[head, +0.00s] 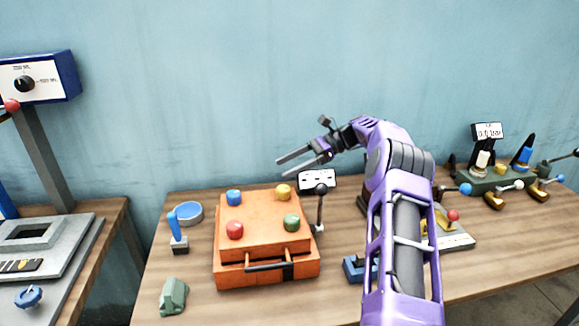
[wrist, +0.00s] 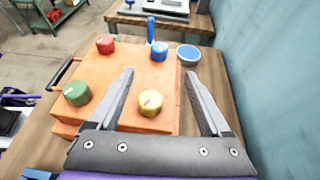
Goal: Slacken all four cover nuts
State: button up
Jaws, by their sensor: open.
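An orange box with a flat cover (head: 260,217) stands on the wooden table. Four coloured nuts sit at the cover's corners: blue (head: 234,198) back left, yellow (head: 283,192) back right, red (head: 235,230) front left and green (head: 291,222) front right. My gripper (head: 298,166) is open and empty, above and behind the box's back right. In the wrist view the yellow nut (wrist: 150,102) shows between the spread fingers (wrist: 160,85). The green (wrist: 77,93), red (wrist: 105,45) and blue (wrist: 159,51) nuts also show there. The gripper touches no nut.
A black-knobbed lever (head: 320,205) stands at the box's right. Left of the box are a blue round dish (head: 189,213), a blue-handled tool (head: 176,230) and a green block (head: 173,296). A small white display (head: 317,180) stands behind. The wall (head: 230,90) is close at the back.

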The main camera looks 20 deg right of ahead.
jog(key=shift+a, duration=0.15)
jog(key=w+a+r+g+h, duration=0.1)
jog(key=a+r+g+h, duration=0.15)
jog(key=a+h, duration=0.45)
notch_tip(320, 180, up, 10)
jog(key=t+h, duration=0.1)
jog(key=h, duration=0.6)
send_over(233, 193)
notch_tip(233, 193, down, 18)
jog(key=shift+w+r+b, duration=0.1)
jog(key=shift+b, duration=1)
grip_shut()
